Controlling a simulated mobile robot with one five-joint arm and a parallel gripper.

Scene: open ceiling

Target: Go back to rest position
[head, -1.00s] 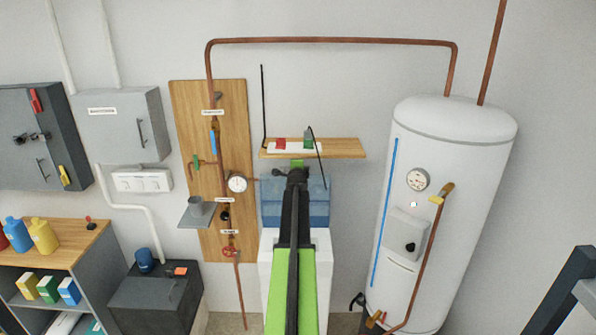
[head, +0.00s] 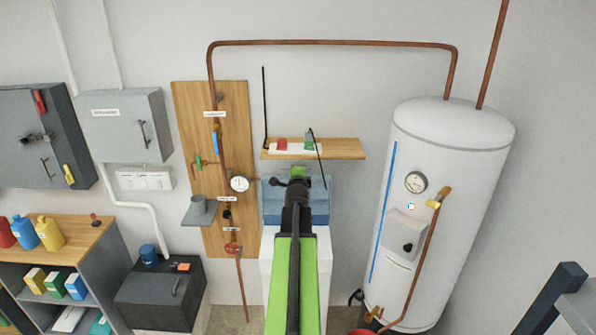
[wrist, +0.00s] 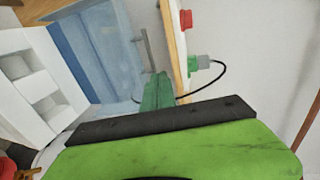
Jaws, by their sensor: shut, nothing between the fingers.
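My gripper (head: 298,172) is at the end of my green and black arm, in the middle of the head view. It appears just below the wooden shelf and in front of the blue box. In the wrist view its green fingers (wrist: 157,92) are together, with nothing between them. My arm partly hides the blue box and the white cabinet in the head view.
The wooden shelf (head: 340,149) carries a red block (head: 281,144) and a green plug (head: 309,142) with a black cable. The blue box (head: 318,205) stands on a white cabinet (head: 325,255). A pipe board (head: 187,115) is left, a white tank (head: 455,175) right.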

